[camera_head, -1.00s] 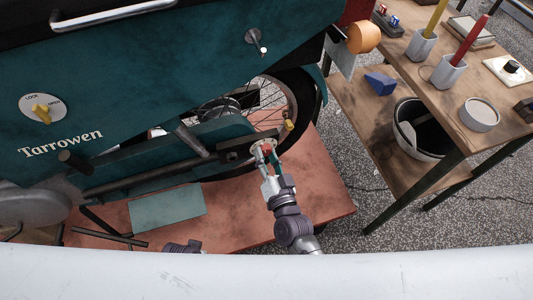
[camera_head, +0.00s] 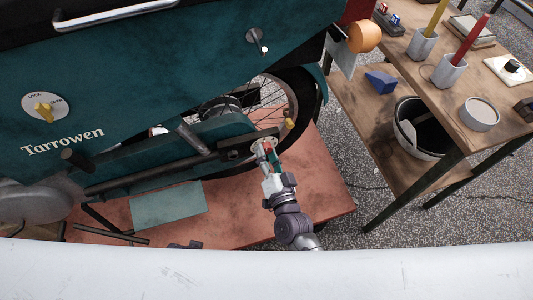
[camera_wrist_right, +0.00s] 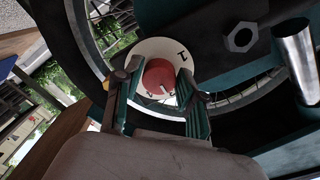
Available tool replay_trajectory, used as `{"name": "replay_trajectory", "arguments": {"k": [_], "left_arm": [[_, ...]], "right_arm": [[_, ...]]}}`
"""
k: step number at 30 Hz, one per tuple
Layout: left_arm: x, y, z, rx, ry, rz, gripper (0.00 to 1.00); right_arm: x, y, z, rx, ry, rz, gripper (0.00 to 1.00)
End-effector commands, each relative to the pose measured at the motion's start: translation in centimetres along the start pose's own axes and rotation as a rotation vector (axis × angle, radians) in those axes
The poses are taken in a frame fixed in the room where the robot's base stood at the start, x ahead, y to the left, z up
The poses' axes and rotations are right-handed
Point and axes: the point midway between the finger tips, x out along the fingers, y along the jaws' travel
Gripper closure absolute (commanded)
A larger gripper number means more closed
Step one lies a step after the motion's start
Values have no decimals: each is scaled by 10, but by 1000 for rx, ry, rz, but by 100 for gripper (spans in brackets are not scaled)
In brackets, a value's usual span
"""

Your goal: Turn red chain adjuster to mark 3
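The red chain adjuster (camera_wrist_right: 158,76) is a round red knob with a white pointer line, in front of a pale round dial plate (camera_wrist_right: 150,46) with black marks. In the head view the adjuster (camera_head: 267,146) is a small red spot by the wheel hub. My right gripper (camera_wrist_right: 160,80) has a finger on each side of the knob and appears shut on it. It also shows from above in the head view (camera_head: 271,160). The dial numbers are mostly hidden or too small to read. My left gripper is not clearly seen; only a dark arm part shows at the bottom edge.
The spoked wheel (camera_head: 296,105) and teal body (camera_head: 170,70) lie just behind the adjuster. A bolt (camera_wrist_right: 240,37) and metal tube (camera_wrist_right: 295,55) stand right of the dial. A wooden workbench (camera_head: 440,105) is at the right.

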Motion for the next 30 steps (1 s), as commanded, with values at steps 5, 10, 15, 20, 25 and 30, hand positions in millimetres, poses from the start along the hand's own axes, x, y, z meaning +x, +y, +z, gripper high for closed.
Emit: {"name": "replay_trajectory", "arguments": {"k": [5, 10, 15, 20, 25, 30], "left_arm": [[0, 0, 0, 0, 0, 0, 60], [0, 1, 0, 0, 0, 1, 60], [0, 2, -1, 0, 1, 3, 60], [0, 1, -1, 0, 0, 2, 60], [0, 1, 0, 0, 0, 1, 60], [0, 1, 0, 0, 0, 1, 60]], "right_arm": [[0, 0, 0, -1, -1, 0, 39], [0, 0, 0, -1, -1, 0, 39], [-10, 1, 1, -1, -3, 1, 39], [-39, 1, 2, -2, -6, 2, 39], [-77, 0, 1, -1, -5, 2, 39], [-105, 1, 1, -1, -3, 1, 39]]}}
